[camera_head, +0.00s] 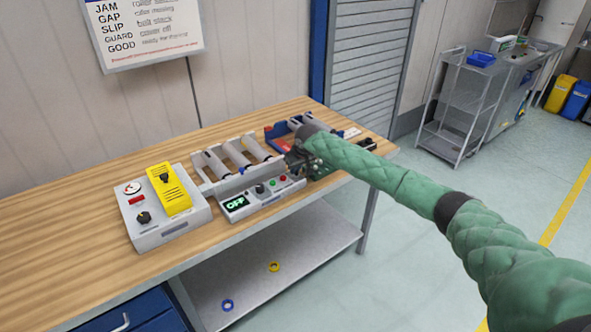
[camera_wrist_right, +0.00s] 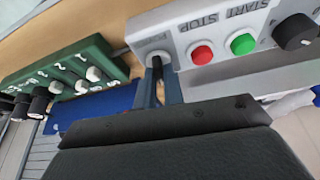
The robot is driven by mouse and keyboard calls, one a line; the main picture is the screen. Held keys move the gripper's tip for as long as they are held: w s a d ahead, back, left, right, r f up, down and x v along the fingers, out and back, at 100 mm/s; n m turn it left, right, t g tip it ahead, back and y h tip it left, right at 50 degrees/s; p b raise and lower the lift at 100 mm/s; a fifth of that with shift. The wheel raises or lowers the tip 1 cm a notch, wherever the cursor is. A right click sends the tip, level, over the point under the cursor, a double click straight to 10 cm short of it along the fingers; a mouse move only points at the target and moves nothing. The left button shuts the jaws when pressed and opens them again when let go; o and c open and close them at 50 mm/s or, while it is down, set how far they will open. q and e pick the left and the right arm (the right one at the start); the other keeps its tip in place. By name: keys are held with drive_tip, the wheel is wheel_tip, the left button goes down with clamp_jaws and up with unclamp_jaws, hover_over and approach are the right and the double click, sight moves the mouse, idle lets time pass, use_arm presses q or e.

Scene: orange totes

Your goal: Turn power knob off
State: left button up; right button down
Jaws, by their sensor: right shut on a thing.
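The white control box (camera_head: 262,204) sits at the bench's front edge, with a display (camera_head: 235,202) reading OFF in green. In the right wrist view, the black power knob (camera_wrist_right: 157,63) is on the end of the box panel (camera_wrist_right: 180,22). My right gripper (camera_head: 296,164) is at that end. Its two fingers (camera_wrist_right: 158,84) are closed around the knob, one on each side. The gripper hides the knob in the head view. A red STOP button (camera_wrist_right: 201,53), a green START button (camera_wrist_right: 242,43) and another black knob (camera_wrist_right: 295,32) are beside it. My left gripper is out of view.
Rollers (camera_head: 240,152) stand behind the box. A grey unit with a yellow cover (camera_head: 170,190) is to its left. A green block with switches (camera_wrist_right: 60,75) and a blue part (camera_wrist_right: 95,108) are close beside the gripper. Bare wooden bench (camera_head: 60,240) lies to the left.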

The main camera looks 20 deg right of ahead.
drive_tip(key=shift+d+n+y, duration=0.1)
drive_tip(key=shift+n+y, duration=0.3)
drive_tip(key=shift+n, duration=0.5)
drive_tip(key=shift+n+y+b, duration=0.4)
drive_tip(key=shift+n+b, duration=0.2)
drive_tip(key=shift+n, duration=0.4)
drive_tip(key=n+b, duration=0.1)
drive_tip(key=n, duration=0.1)
drive_tip(key=n+g+y+b, duration=0.1)
drive_tip(key=n, duration=0.1)
drive_tip(key=shift+w+d+n+g+b, duration=0.1)
drive_tip(key=shift+w+n+g+b, duration=0.05)
drive_tip(key=shift+n+g+b, duration=0.2)
use_arm(q)
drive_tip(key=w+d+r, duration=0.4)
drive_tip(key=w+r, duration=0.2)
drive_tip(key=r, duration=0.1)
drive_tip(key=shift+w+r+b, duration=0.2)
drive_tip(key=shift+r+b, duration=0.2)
drive_tip(key=shift+b, duration=0.05)
use_arm(e)
drive_tip(key=shift+r+n+g+y, duration=0.15)
drive_tip(key=shift+n+g+y, duration=0.15)
drive_tip(key=shift+n, duration=0.65)
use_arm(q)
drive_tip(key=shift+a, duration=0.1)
use_arm(e)
drive_tip(key=c, duration=1.5)
unclamp_jaws()
